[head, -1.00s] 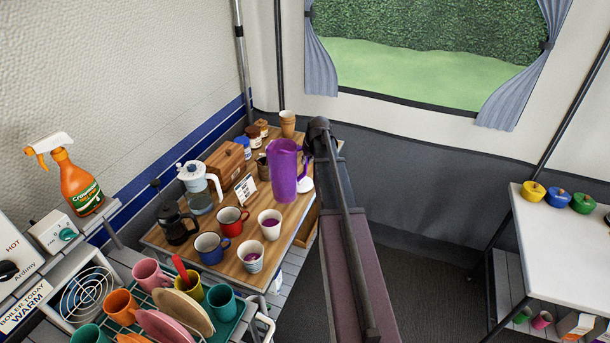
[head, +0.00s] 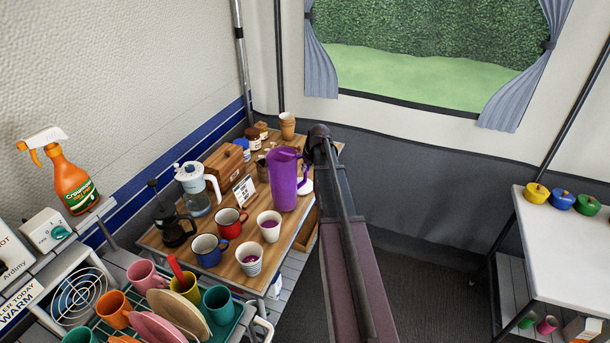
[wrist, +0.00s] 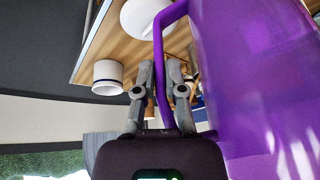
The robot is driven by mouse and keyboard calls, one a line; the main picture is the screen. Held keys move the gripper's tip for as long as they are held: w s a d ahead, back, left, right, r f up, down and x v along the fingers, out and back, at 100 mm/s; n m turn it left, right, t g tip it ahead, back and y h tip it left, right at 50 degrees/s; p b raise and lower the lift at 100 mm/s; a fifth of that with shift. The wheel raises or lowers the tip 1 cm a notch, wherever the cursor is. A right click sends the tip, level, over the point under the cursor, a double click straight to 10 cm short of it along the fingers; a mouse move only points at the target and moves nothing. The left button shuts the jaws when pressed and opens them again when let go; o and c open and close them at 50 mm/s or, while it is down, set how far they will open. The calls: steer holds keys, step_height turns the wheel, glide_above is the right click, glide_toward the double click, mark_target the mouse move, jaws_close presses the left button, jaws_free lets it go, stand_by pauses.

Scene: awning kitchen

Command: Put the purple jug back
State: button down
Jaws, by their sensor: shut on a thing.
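The purple jug (head: 284,182) is upright over the right part of the wooden table (head: 238,268). In the head view I cannot tell whether its base touches the wood. In the wrist view the jug (wrist: 262,65) fills the right side, with its handle (wrist: 163,60) between my fingers. My gripper (wrist: 162,82) is shut on that handle. In the head view my arm mostly hides the gripper.
Two white cups with purple contents (head: 270,227) (head: 249,260), a red mug (head: 230,223) and a blue mug (head: 208,250) stand in front of the jug. A water filter jug (head: 196,192), coffee press (head: 174,226) and propped card (head: 243,190) are left.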

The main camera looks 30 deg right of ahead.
steer(key=shift+f, duration=0.55)
steer(key=shift+f+b, duration=0.1)
steer(key=shift+b, duration=0.3)
steer(key=c, duration=0.7)
jaws_free()
steer(key=p+v, duration=1.1)
steer(key=v, duration=0.1)
stand_by(0.4)
